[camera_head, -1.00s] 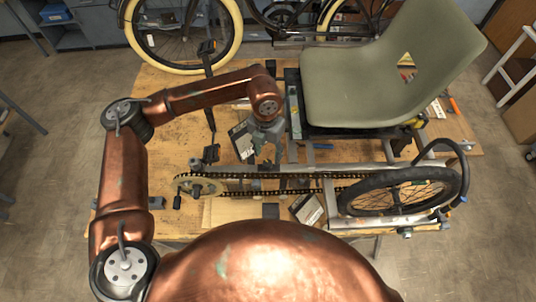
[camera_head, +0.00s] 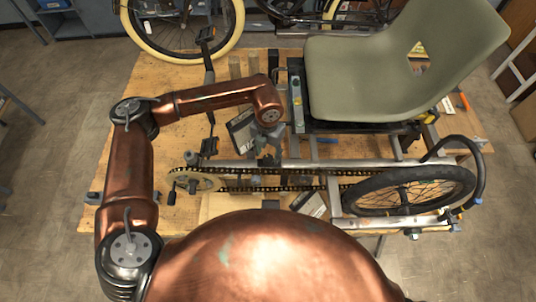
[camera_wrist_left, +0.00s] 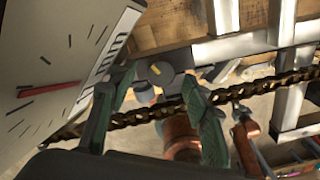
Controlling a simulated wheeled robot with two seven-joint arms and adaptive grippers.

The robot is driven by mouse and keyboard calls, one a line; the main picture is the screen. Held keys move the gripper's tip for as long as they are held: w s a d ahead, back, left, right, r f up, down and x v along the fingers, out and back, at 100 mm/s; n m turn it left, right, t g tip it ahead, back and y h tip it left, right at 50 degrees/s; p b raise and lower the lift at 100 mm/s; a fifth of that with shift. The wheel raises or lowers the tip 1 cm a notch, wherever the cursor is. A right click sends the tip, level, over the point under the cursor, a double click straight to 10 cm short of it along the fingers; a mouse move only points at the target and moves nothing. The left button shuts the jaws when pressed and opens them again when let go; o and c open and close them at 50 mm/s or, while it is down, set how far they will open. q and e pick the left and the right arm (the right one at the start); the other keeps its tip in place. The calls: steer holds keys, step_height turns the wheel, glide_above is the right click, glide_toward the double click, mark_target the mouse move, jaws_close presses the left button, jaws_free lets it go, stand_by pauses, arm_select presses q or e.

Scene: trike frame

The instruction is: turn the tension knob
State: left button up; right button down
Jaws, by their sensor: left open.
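The tension knob (camera_wrist_left: 156,72) is a dark grey round knob with a yellow mark, on the metal frame beside the chain in the left wrist view. My left gripper (camera_wrist_left: 157,82) is open, with one greenish finger on either side of the knob in that view. I cannot tell whether the fingers touch it. In the head view my left gripper (camera_head: 264,148) points down just above the chain, left of the seat. It hides most of the knob there. A white gauge (camera_wrist_left: 55,65) with black ticks and a red needle fills the left of the wrist view. My right gripper is not in view.
The chain (camera_head: 300,188) runs from the chainring (camera_head: 192,183) to the black-tyred wheel (camera_head: 408,190). The green-grey seat (camera_head: 370,75) stands to the gripper's right. A pedal (camera_head: 208,147) lies to its left. The wooden bench (camera_head: 155,85) has bare room at left.

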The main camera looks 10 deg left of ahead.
arm_select(q)
steer(key=shift+f, duration=1.15)
steer(key=c, duration=1.1)
